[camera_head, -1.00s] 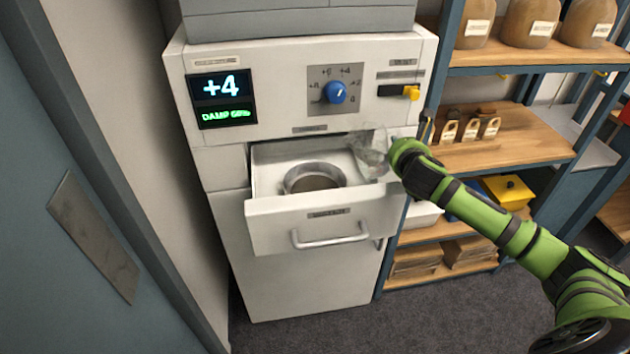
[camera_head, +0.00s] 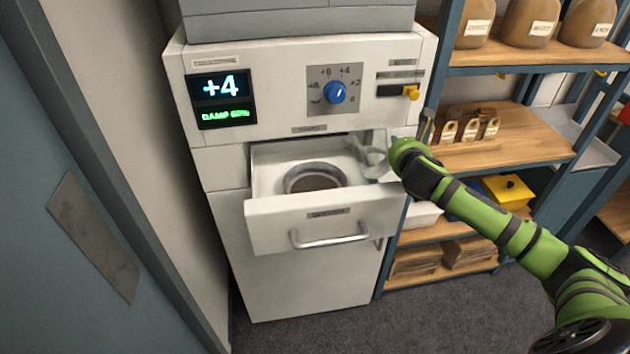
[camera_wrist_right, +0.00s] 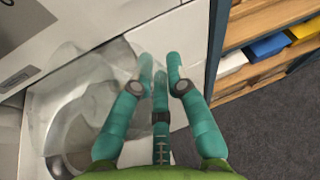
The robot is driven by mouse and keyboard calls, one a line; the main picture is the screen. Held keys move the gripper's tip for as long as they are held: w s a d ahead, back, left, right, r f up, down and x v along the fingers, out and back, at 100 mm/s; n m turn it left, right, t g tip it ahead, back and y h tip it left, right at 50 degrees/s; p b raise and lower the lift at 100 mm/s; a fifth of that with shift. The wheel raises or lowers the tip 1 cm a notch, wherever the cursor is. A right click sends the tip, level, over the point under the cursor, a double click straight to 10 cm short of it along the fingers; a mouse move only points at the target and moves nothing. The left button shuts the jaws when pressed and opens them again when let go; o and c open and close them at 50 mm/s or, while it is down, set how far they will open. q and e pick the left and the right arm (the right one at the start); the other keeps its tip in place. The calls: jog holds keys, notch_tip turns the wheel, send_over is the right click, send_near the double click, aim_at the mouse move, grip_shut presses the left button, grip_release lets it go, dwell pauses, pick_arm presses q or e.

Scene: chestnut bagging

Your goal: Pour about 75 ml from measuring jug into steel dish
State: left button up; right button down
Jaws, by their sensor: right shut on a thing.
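The steel dish (camera_head: 316,170) stands in the open drawer (camera_head: 265,205) of the white machine. It is round with a dark brown-grey inside. In the right wrist view part of the dish (camera_wrist_right: 58,163) shows at the lower left. My right gripper (camera_head: 394,156) is shut on the clear measuring jug (camera_head: 371,158), at the right side of the drawer. The jug appears tilted, to the right of the dish and apart from it. In the wrist view the see-through jug (camera_wrist_right: 88,88) lies left of my right fingers (camera_wrist_right: 160,75). Its liquid level and any stream cannot be made out. My left gripper is out of view.
The machine's panel has a display (camera_head: 222,99) reading +4, a blue knob (camera_head: 335,92) and a yellow lever (camera_head: 411,92). A wooden shelf unit (camera_head: 500,145) with jars stands close on the right. A grey-blue door (camera_head: 50,250) is on the left.

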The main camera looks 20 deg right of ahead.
jog(key=shift+d+r, duration=0.1)
jog(key=shift+s+d+m+y, duration=0.15)
jog(key=shift+d+m+y, duration=0.15)
jog(key=shift+d+m, duration=0.2)
jog(key=shift+s+f, duration=0.1)
jog(key=shift+f, duration=0.3)
jog(key=shift+d+f+m+y, duration=0.3)
jog(key=shift+f+m+y, duration=0.2)
jog(key=shift+m, duration=0.1)
jog(key=shift+r, duration=0.1)
dwell(1.7)
